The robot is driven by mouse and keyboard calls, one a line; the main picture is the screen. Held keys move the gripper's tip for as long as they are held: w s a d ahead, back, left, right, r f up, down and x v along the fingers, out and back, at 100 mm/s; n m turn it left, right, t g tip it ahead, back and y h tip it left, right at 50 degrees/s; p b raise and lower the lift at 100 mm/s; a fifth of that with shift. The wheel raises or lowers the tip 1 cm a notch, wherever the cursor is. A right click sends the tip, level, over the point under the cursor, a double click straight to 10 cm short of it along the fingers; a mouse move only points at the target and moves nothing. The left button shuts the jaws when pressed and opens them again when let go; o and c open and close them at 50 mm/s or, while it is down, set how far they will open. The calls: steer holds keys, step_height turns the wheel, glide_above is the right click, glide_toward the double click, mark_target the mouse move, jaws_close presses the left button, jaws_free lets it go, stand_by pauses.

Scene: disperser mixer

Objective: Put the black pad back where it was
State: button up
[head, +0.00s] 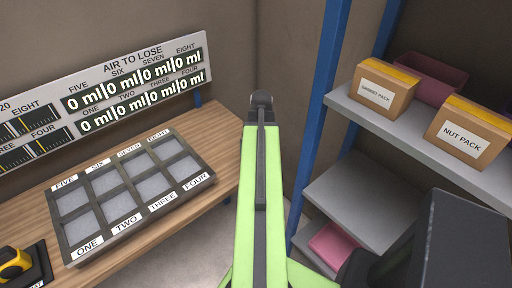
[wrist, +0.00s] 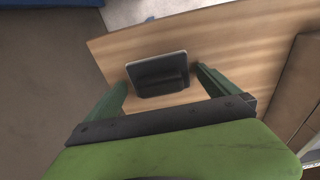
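A dark, flat, black pad (wrist: 158,75) with a pale rim along its far edge shows in the wrist view, against a wooden surface. My gripper (wrist: 161,76) has its two green fingers spread apart, one on each side of the pad. The left fingertip appears close to the pad's edge, and a narrow gap seems to show at the right. I cannot tell whether the fingers touch the pad or whether it is raised. My gripper's fingers do not show in the head view.
The wooden bench (head: 222,130) holds a grey tray (head: 130,195) with several numbered compartments. A yellow tape measure (head: 14,262) sits on a dark labelled mat (head: 38,272) at lower left. A shelf (head: 420,140) with blue posts stands at right, holding boxes and a pink bin (head: 333,245).

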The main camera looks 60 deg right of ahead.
steer(key=shift+r, duration=0.1)
step_height(320, 180, up, 12)
steer(key=s+p, duration=0.1)
steer(key=p, duration=1.1)
steer(key=shift+s+a, duration=0.25)
steer(key=w+a, duration=0.6)
steer(key=a, duration=0.1)
steer(key=w+a+n, duration=0.1)
steer(key=w+a, duration=0.5)
steer(key=a, duration=0.1)
steer(key=w+a+n, duration=0.1)
steer(key=w+a, duration=0.5)
steer(key=shift+a+g+y, duration=0.3)
steer(key=shift+a, duration=0.1)
steer(key=shift+n, duration=0.5)
steer(key=w+a, duration=0.1)
steer(key=a, duration=0.3)
steer(key=w+a, duration=0.2)
steer(key=a, duration=0.3)
steer(key=w+a, duration=0.1)
steer(key=a, duration=0.3)
steer(key=shift+w+a, duration=0.2)
steer(key=shift+a, duration=0.15)
steer(key=shift+n+g, duration=0.4)
steer(key=a, duration=0.9)
steer(key=w+a, duration=0.1)
steer(key=a, duration=0.4)
steer(key=shift+a, duration=0.25)
